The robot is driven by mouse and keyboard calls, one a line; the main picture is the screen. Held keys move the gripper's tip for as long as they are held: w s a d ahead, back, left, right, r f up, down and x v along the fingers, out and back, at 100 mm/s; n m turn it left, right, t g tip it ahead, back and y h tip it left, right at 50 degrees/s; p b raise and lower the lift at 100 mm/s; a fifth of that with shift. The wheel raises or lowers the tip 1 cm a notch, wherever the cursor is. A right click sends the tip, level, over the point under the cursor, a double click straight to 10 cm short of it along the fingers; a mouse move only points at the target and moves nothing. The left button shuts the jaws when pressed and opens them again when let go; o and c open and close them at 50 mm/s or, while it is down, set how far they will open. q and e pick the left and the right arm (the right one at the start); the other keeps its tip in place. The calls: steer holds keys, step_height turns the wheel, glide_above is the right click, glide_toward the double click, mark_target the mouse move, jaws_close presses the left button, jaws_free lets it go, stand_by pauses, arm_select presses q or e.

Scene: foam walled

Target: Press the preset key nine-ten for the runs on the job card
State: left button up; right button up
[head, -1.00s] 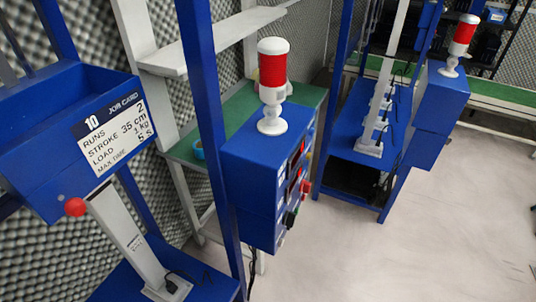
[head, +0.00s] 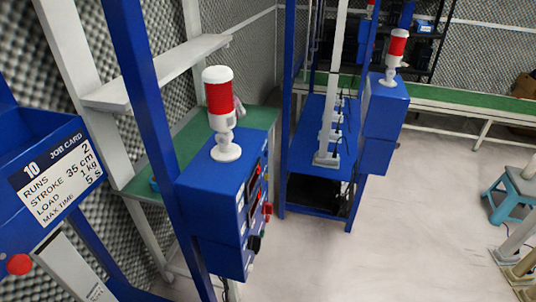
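The job card (head: 58,177) is on a blue frame at the left and reads 10, runs 2, stroke 35 cm, load 1 kg, max time 5 s. A blue control box (head: 213,200) stands right of it, with a red and white signal lamp (head: 220,112) on top. Its key panel (head: 254,213) faces right and is seen edge-on, with displays, a red knob and a dark knob. I cannot read or tell apart its preset keys. Neither of my grippers is in view.
A second blue control box (head: 381,120) with its own lamp (head: 395,52) stands on a blue frame farther back. A red ball (head: 19,264) is at the lower left. A blue stool (head: 514,192) stands at the right. The pale floor (head: 400,230) between is clear.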

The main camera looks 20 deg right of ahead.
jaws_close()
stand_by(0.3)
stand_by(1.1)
